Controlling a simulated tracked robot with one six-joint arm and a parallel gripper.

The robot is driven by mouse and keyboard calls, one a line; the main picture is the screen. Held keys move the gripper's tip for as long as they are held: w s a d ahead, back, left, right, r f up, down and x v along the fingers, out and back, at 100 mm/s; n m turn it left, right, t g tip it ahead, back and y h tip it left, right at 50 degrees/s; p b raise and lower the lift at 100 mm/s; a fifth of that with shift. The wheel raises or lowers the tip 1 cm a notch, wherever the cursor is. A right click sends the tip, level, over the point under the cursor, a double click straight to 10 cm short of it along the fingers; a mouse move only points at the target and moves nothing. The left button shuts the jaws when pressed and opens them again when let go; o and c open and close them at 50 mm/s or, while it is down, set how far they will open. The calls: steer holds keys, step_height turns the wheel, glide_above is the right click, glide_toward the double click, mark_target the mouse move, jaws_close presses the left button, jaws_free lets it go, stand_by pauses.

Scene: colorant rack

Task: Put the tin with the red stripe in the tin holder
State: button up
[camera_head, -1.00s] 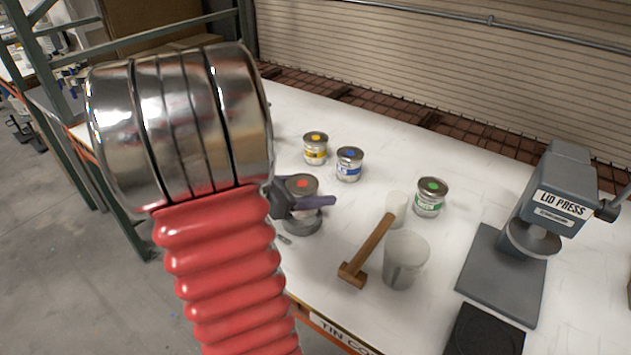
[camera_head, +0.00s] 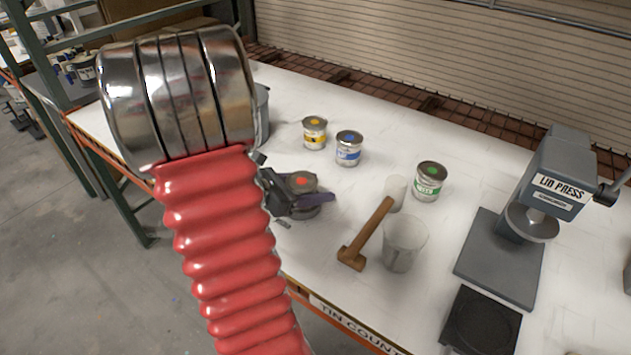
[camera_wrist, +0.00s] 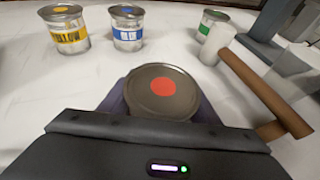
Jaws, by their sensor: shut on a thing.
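A small tin with a red dot on its lid (camera_head: 302,181) is between the purple fingers of my gripper (camera_head: 308,196). The wrist view shows its lid (camera_wrist: 162,92) from above, with a finger (camera_wrist: 208,108) along each side; its side and any stripe are hidden. The tin looks upright and low at the holder. I cannot tell whether it rests on the holder's floor.
A yellow tin (camera_head: 315,134), a blue tin (camera_head: 348,149) and a green tin (camera_head: 429,182) stand behind and to the right. A wooden mallet (camera_head: 367,235) and a clear cup (camera_head: 404,245) are close on the right. The lid press (camera_head: 545,190) stands far right.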

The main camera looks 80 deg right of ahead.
steer(key=o, duration=1.2)
steer(key=v, duration=1.1)
steer(key=shift+w+a, duration=0.15)
steer(key=shift+w, duration=0.1)
steer(key=shift+w+a+r, duration=0.15)
steer(key=shift+a, duration=0.05)
steer(key=shift+w, duration=0.1)
